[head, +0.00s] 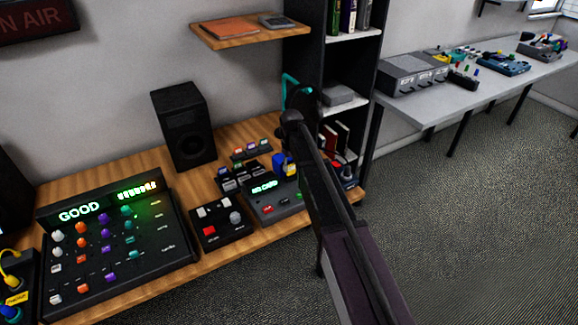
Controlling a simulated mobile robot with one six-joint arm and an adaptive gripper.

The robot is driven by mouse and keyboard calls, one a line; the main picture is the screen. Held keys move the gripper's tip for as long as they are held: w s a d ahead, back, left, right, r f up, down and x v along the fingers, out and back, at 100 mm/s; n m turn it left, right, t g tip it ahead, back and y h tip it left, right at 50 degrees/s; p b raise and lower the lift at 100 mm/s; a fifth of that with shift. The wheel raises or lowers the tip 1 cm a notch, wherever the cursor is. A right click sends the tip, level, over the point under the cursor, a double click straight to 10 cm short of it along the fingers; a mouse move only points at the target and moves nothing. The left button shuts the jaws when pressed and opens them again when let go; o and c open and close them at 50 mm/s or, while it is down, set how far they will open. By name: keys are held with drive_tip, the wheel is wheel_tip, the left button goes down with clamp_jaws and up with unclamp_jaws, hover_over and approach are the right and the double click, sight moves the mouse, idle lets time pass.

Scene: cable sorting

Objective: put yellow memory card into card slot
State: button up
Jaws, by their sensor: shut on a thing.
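A grey card reader (285,204) with a lit green display (264,186) that seems to read "NO CARD" stands on the wooden desk. A small yellow piece, which looks like the yellow memory card (279,159), shows above the back of the reader, beside a blue patch. My gripper (283,157) is small and mostly hidden by my arm; it appears shut on the yellow card. The card slot cannot be made out, and I cannot tell whether the card touches the reader.
A rack of small coloured cards (252,149) stands behind the reader, with dark blocks (240,178) to its left. A black button box (218,222), a large mixer (118,240) and a speaker (184,126) crowd the desk. A black shelf unit (357,60) stands close behind.

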drive_tip(key=shift+f+b, duration=1.1)
idle(0.9)
idle(0.3)
drive_tip(key=o, duration=0.9)
drive_tip(key=shift+o, duration=0.7)
drive_tip(key=shift+r, duration=0.1)
